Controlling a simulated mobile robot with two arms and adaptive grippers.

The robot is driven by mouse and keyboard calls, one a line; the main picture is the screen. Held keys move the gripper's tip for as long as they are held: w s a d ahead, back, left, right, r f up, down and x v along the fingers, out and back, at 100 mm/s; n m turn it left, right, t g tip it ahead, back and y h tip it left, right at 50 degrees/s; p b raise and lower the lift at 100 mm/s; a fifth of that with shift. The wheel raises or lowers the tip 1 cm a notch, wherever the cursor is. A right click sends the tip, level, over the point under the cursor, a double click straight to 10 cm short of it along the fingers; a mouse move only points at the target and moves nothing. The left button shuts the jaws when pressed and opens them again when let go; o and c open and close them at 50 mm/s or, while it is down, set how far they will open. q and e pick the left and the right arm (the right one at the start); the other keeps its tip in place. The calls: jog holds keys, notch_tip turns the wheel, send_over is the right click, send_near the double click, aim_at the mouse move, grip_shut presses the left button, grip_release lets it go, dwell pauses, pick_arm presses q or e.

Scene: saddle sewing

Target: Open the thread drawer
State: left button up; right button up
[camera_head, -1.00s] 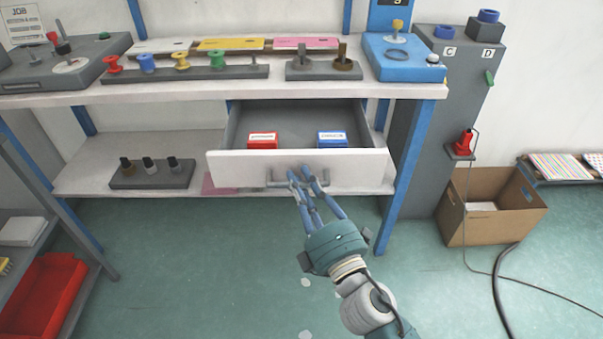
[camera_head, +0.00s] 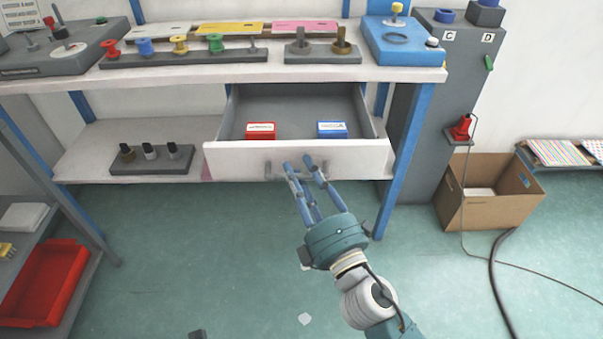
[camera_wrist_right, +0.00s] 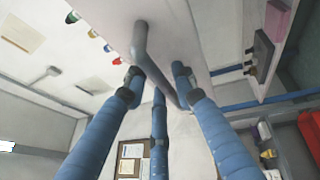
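The thread drawer (camera_head: 235,161) under the workbench top is pulled out, and its inside shows. A red box (camera_head: 261,131) and a blue box (camera_head: 332,130) with white labels lie in it. The drawer's grey bar handle (camera_head: 270,172) is on its front, partly hidden by my fingers. My right gripper (camera_head: 305,169) is at the handle, its fingers spread apart. In the right wrist view, the handle (camera_wrist_right: 141,45) passes near the tips of the open fingers (camera_wrist_right: 160,85); contact is unclear. My left gripper is out of view.
The bench top (camera_head: 380,72) carries a rack of coloured spools (camera_head: 180,57) and a blue device (camera_head: 403,45). A blue bench leg (camera_head: 405,150) stands right of the drawer. A cardboard box (camera_head: 485,195) and cables (camera_head: 497,285) are on the floor at right. A red bin (camera_head: 45,285) sits at left.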

jog(key=v, duration=1.2)
dwell(0.3)
